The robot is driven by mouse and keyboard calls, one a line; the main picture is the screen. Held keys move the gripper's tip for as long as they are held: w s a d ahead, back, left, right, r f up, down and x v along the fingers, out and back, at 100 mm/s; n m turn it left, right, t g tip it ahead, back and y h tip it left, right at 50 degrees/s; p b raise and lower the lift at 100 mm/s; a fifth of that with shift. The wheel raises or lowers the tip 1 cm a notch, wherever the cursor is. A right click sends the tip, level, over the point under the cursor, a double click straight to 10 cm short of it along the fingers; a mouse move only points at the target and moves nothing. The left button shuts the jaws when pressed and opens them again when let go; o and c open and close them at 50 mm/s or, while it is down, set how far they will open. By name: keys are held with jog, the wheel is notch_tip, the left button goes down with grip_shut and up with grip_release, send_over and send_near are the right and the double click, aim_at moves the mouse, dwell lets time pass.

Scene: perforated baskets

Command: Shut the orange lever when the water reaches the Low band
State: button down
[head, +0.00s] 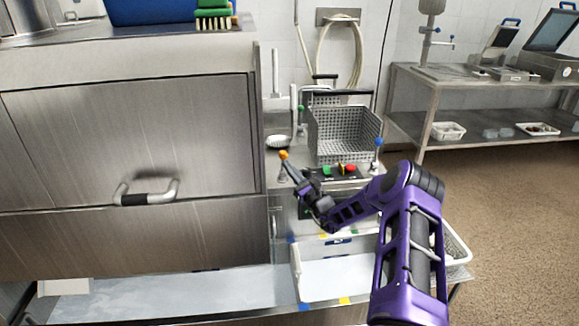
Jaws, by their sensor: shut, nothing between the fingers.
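The orange lever (284,156) is a small orange knob on a short metal stem, left of the control panel in the head view. My gripper (291,168) is shut and empty, with its tips close to the lever's knob and stem; I cannot tell whether they touch. A pale open tank (296,272) with blue, yellow and green marks is below the panel, partly behind my purple arm. Its inside looks white to pale blue; the water level and the Low band cannot be made out.
A perforated basket (345,130) stands behind the panel with green and red buttons (350,169). A blue-knobbed lever (378,143) is at the panel's right. A large steel machine (130,150) fills the left. A steel shelf table (480,85) is at the back right.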

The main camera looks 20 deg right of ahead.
jog(key=g+p, duration=0.1)
jog(key=w+r+m+g+h+p, duration=0.1)
jog(key=shift+w+d+r+m+p, duration=0.1)
jog(key=shift+w+r+m+p, duration=0.15)
jog(key=shift+w+m+p, duration=0.1)
jog(key=shift+w+d, duration=0.1)
jog(key=shift+w, duration=0.15)
jog(key=shift+r, duration=0.15)
dwell(0.4)
